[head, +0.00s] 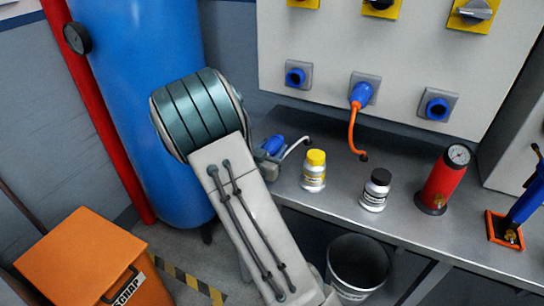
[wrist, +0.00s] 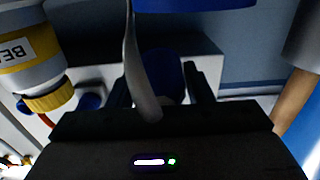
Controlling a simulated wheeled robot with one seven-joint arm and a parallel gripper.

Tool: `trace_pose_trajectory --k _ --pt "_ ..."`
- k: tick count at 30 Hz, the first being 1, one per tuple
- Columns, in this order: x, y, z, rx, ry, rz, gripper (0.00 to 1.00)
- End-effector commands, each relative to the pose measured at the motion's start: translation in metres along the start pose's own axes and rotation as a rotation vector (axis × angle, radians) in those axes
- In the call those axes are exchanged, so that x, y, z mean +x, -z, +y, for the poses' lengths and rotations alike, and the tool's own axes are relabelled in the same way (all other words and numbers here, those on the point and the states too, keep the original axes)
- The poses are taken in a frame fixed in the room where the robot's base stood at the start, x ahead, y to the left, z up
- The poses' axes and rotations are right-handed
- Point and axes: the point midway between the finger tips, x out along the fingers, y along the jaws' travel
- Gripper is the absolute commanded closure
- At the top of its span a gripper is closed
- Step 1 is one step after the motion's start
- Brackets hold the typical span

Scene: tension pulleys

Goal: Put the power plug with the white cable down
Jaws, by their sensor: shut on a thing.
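The blue power plug (head: 274,145) with its white cable (head: 294,148) is at the left end of the metal bench in the head view. My gripper is mostly hidden behind my own arm there. In the wrist view, my gripper (wrist: 168,84) is shut on the blue plug (wrist: 170,72), with one dark finger on each side. The white cable (wrist: 134,65) runs in front of the plug there. I cannot tell whether the plug touches the bench or hangs above it.
On the bench (head: 335,200) stand a yellow-capped bottle (head: 314,172), a black-capped bottle (head: 376,190) and a red cylinder with a gauge (head: 446,180). The wall panel (head: 330,45) has blue sockets, one with an orange-cabled plug (head: 360,95). A blue tank (head: 150,100) stands left.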

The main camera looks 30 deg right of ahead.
Motion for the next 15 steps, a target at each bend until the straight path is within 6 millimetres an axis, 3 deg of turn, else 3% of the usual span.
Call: trace_pose_trajectory --k 6,15 --pt "0.0 -0.026 0.0 -0.002 0.0 0.0 0.9" --pt "0.0 -0.029 0.0 0.0 0.001 0.001 0.9"
